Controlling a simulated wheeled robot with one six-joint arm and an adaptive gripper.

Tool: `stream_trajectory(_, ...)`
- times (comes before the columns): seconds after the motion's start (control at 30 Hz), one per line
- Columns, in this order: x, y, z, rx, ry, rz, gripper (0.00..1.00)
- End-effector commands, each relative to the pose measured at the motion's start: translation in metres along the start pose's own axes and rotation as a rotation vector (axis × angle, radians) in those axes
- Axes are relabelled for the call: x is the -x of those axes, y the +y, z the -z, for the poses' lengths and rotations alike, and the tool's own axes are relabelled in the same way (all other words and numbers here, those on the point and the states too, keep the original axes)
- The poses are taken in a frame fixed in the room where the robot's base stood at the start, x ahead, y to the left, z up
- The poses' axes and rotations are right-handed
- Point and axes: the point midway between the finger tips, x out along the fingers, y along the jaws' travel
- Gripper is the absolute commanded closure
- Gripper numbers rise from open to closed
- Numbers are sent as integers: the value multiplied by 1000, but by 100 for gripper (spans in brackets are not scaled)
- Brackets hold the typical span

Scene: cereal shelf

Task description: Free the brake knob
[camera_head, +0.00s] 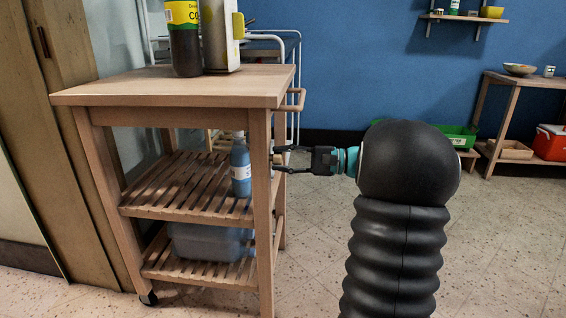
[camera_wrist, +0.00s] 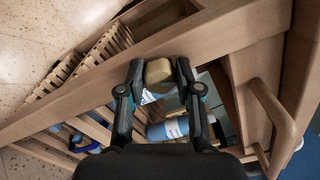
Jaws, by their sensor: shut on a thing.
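In the head view my gripper (camera_head: 279,160) reaches in from the right to the trolley's near right leg, level with the middle shelf. The knob looks small there and is partly hidden by the fingers. I cannot tell from these views how the knob is turned.
A blue bottle (camera_head: 240,168) stands on the slatted middle shelf close behind the leg. A clear bin (camera_head: 205,241) sits on the lower shelf. A dark bottle (camera_head: 185,48) and a carton (camera_head: 220,35) stand on top. The wooden handle (camera_wrist: 279,125) juts out beside my gripper. Open floor lies right.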

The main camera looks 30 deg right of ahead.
Motion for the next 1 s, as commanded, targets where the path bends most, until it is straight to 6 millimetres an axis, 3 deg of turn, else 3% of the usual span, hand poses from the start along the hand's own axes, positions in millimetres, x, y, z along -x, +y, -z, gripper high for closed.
stream_trajectory(0.5,0,2,0,370,0,-1,100)
stream_trajectory(1.0,0,2,0,459,0,-1,100)
